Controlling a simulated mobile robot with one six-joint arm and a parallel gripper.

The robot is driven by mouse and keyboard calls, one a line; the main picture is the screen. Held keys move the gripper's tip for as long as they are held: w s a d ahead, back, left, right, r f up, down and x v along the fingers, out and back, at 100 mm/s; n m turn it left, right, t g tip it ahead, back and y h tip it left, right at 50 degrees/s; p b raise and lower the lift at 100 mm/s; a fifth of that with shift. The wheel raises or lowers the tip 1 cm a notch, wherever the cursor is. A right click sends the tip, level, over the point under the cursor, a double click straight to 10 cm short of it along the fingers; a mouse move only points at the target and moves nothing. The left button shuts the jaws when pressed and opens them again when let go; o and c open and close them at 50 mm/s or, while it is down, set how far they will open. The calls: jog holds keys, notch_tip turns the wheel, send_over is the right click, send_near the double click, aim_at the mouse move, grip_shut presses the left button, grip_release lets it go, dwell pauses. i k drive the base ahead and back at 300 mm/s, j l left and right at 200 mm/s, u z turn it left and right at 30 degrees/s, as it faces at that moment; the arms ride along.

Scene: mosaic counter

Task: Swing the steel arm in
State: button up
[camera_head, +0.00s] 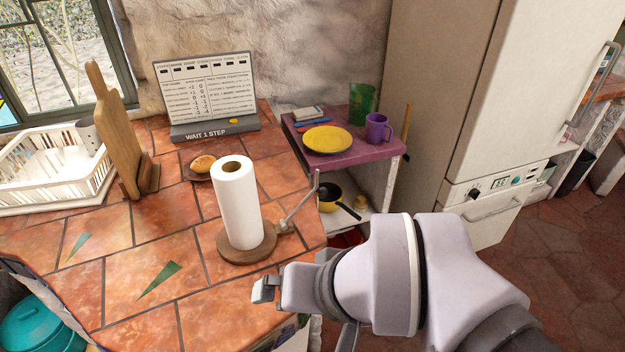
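The steel arm (301,204) is a thin grey rod with an upright end. It is hinged at the right edge of a round wooden base (240,252) and slants out to the right, away from the white paper roll (238,203). The roll stands upright on that base, on the tiled counter. My gripper (265,289) is in front of the base and to its lower right, apart from the steel arm. My wrist hides part of the gripper, so its opening is unclear. I see nothing held in the part that shows.
A bread roll on a plate (199,174) lies behind the paper roll. A wooden board (112,135) and white dish rack (45,182) stand at left. A display sign (207,95) is at the back. A purple shelf (366,151) and fridge (430,110) are right. The front-left counter is mostly clear.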

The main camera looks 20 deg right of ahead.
aim_at(322, 193)
jog(key=l+u, duration=0.2)
jog(key=l, duration=0.25)
jog(key=k+l+u, duration=0.1)
jog(key=l+u, duration=0.15)
jog(key=l, duration=0.2)
jog(key=k+l+u, duration=0.2)
jog(key=l, duration=0.2)
jog(key=l+u, duration=0.25)
jog(key=l, duration=0.2)
jog(key=j+z, duration=0.5)
jog(key=j, duration=0.75)
